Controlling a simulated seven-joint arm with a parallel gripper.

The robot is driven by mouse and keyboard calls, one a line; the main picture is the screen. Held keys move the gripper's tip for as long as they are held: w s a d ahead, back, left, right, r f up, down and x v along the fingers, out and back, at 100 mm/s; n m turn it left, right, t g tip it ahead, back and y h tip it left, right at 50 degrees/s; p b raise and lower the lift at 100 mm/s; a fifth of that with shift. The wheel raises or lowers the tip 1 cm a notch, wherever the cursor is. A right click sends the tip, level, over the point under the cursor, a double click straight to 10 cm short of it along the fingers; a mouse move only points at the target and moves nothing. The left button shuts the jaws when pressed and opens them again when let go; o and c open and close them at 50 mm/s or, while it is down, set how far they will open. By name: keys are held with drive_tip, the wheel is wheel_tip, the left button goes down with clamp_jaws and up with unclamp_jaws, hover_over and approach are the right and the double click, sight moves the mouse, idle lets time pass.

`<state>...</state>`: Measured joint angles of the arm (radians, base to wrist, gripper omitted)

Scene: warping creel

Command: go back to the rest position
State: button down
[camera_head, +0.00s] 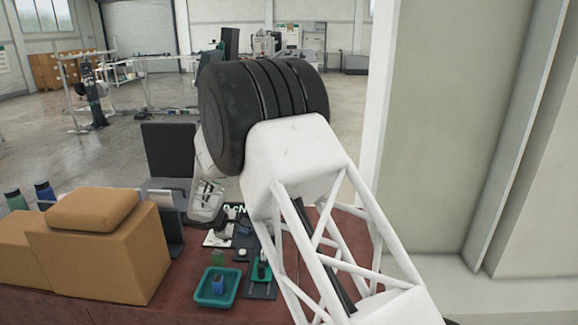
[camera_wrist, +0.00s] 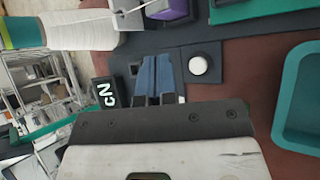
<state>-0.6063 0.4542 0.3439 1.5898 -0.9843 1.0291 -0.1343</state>
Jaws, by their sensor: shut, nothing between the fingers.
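My gripper (camera_wrist: 158,62) shows in the wrist view with its two bluish fingers together and nothing between them. It is over the area beside a dark plate with a white round knob (camera_wrist: 198,65). In the head view my arm crosses the middle of the picture, and its big black joint and white frame hide part of the table; I cannot make out the fingertips there.
A teal tray (camera_head: 203,300) with a blue piece stands on the reddish table; its rim shows in the wrist view (camera_wrist: 281,105). A white yarn cone (camera_wrist: 80,30) lies at upper left there. Cardboard boxes (camera_head: 100,255) stand left; a wall column (camera_head: 440,130) stands right.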

drive_tip(key=s+d+r+m+g+y, duration=0.1)
drive_tip(key=s+d+r+m, duration=0.2)
drive_tip(key=s+d+r, duration=0.5)
drive_tip(key=s+d+r+m+g+y, duration=0.15)
drive_tip(key=s+d+r, duration=0.35)
drive_tip(key=d, duration=0.5)
drive_tip(key=s+d+r+m+g, duration=0.1)
drive_tip(key=s+d+r+m, duration=0.3)
drive_tip(key=d+r, duration=0.5)
drive_tip(key=s+d+r+m+y, duration=0.1)
drive_tip(key=s+d+r+m, duration=0.1)
drive_tip(key=s+d, duration=0.45)
drive_tip(key=s+d+r+m+y, duration=0.1)
drive_tip(key=s+d+r, duration=0.2)
drive_tip(key=s, duration=0.6)
drive_tip(key=s+d+m+y, duration=0.1)
drive_tip(key=s+d+m, duration=0.1)
drive_tip(key=s, duration=0.7)
drive_tip(key=s+d+f+m+y, duration=0.1)
drive_tip(key=s+d+m+y, duration=0.1)
drive_tip(key=s, duration=0.7)
drive_tip(key=shift+f+m+t, duration=0.2)
drive_tip(key=shift+m+t, duration=0.15)
drive_tip(key=shift+t, duration=0.1)
drive_tip(key=shift+s+d, duration=0.1)
